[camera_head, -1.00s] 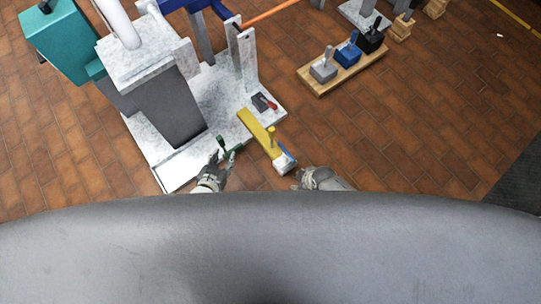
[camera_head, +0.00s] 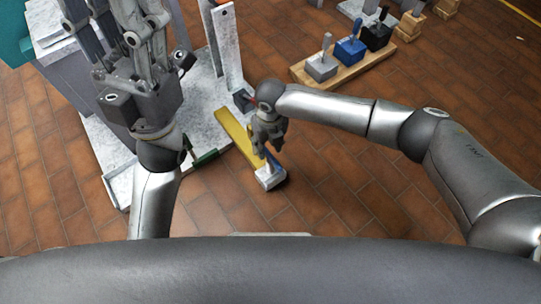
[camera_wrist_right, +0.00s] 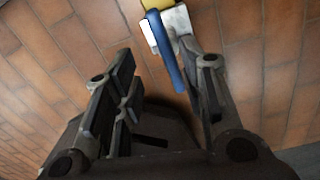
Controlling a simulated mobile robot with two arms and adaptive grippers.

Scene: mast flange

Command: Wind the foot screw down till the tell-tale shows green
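A yellow beam (camera_head: 236,137) runs out over the floor and ends at a pale grey block (camera_head: 270,178) with a blue bar (camera_head: 272,160). This looks like the foot screw end, but I cannot make out the screw thread. My right gripper (camera_head: 268,140) is just above it and hides part of it. In the right wrist view, the right gripper (camera_wrist_right: 168,72) is open, and the blue bar (camera_wrist_right: 168,55) points between its fingers with no visible grip. No green tell-tale can be made out. My left gripper (camera_head: 118,22) is raised near the camera, open and empty.
A white speckled base (camera_head: 110,150) with an upright post (camera_head: 225,45) and a green handle (camera_head: 204,158) lies left of the beam. A wooden board (camera_head: 320,77) carries grey, blue and black lever boxes at the upper right.

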